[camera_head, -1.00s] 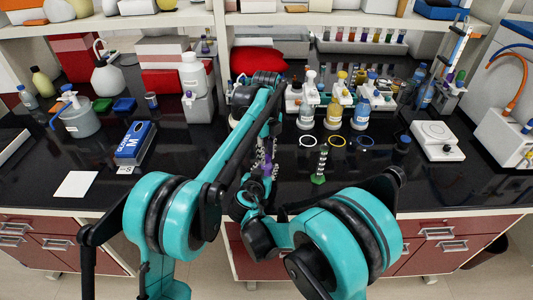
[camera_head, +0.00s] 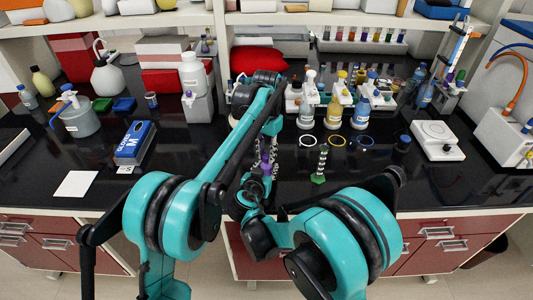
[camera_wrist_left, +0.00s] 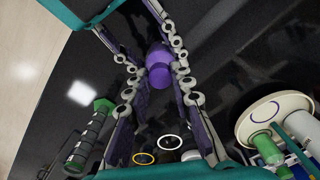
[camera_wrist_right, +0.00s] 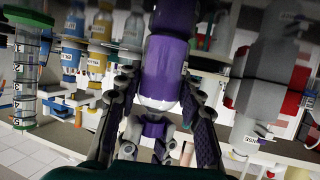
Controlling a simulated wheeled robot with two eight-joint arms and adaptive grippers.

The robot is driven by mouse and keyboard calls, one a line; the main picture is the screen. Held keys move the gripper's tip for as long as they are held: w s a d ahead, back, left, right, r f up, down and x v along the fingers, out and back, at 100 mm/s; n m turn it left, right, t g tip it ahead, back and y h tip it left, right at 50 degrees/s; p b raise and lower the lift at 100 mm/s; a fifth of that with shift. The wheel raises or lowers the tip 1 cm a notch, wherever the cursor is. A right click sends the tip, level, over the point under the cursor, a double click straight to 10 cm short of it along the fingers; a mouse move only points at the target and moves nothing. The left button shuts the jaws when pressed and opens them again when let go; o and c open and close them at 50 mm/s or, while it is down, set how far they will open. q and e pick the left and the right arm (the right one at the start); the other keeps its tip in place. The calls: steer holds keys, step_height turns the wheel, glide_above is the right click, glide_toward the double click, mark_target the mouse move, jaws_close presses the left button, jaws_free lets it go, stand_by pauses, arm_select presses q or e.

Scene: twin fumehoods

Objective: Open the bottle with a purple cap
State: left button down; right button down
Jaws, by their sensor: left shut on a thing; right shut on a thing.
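The bottle (camera_wrist_right: 165,68) is purple with a pale lower end in the right wrist view, upright between the fingers of my right gripper (camera_wrist_right: 158,92). Its purple top (camera_wrist_left: 158,58) shows end-on in the left wrist view, between the fingertips of my left gripper (camera_wrist_left: 160,80). In the head view my left gripper (camera_head: 266,148) comes down from above and my right gripper (camera_head: 262,176) is just below it, with a bit of purple (camera_head: 265,159) between. Both are shut on the bottle, left on its top and right lower down. The fingers hide where cap and body meet.
A graduated cylinder with a green base (camera_head: 318,178) stands close to the right of the grippers. White, yellow and blue rings (camera_head: 307,141) lie behind it, before capped bottles (camera_head: 336,112) on stands. A blue glove box (camera_head: 135,143) lies left. The front bench is mostly clear.

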arm_select(q)
steer(key=n, duration=0.7)
steer(key=shift+n, duration=0.4)
steer(key=n, duration=0.4)
steer(key=shift+n, duration=0.3)
steer(key=n, duration=1)
steer(key=shift+n, duration=0.4)
steer(key=shift+r, duration=0.25)
steer(key=shift+r, duration=0.9)
